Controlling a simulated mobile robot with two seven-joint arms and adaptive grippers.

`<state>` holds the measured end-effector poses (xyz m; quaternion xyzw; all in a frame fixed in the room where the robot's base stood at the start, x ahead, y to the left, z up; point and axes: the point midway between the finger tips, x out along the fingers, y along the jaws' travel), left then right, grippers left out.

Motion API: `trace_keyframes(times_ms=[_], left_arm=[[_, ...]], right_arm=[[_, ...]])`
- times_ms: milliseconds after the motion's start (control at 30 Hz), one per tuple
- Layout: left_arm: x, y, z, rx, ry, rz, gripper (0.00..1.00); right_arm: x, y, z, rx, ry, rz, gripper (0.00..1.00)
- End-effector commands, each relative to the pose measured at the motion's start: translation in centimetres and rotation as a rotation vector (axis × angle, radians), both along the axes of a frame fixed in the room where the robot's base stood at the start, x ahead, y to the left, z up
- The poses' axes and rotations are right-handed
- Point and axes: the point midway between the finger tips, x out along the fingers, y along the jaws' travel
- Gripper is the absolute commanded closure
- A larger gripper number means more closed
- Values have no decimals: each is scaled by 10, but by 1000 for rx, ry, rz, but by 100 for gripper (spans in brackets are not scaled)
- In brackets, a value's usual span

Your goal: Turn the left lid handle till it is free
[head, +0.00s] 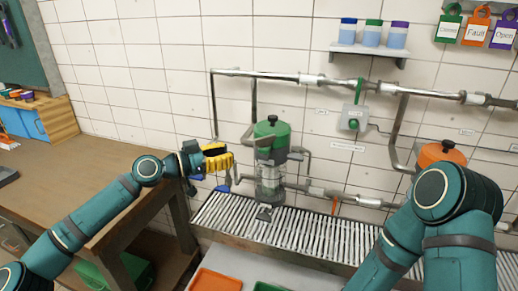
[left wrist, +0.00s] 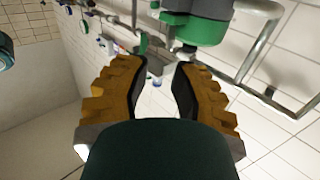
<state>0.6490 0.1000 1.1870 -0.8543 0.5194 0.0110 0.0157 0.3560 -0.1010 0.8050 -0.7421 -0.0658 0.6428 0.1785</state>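A glass-bodied vessel (head: 268,178) with a green lid (head: 271,133) and a black top knob stands above the slatted grating. A grey handle (head: 248,134) shows on the lid's left side. My left gripper (head: 232,158) has yellow fingers and is just left of the vessel, a little below the lid. In the left wrist view its two fingers (left wrist: 160,92) are apart, with nothing clearly held. The green vessel part (left wrist: 200,22) is beyond them, with a grey piece (left wrist: 157,65) near the gap; contact cannot be told. My right gripper is out of view.
Metal pipes (head: 265,74) run along the tiled wall around the vessel. An orange-lidded vessel (head: 440,154) stands at the right, partly behind my right arm. A wooden bench (head: 95,165) is at the left. The slatted grating (head: 310,232) below is mostly clear.

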Motion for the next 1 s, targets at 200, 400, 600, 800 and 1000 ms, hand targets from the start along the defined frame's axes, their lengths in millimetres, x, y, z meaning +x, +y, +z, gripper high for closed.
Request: trace_keyframes(times_ms=[200,400,600,800,1000], left_arm=[[8,15,7,-44,-5,42,76],[23,-14,8,-43,-6,39,76],[42,-48,8,-42,-5,39,76],[59,-79,7,-40,-5,40,76],[70,-95,7,-40,-4,41,76]], right_arm=[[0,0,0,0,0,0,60],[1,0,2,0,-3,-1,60],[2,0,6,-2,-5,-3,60],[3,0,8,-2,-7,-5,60],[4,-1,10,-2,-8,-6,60]])
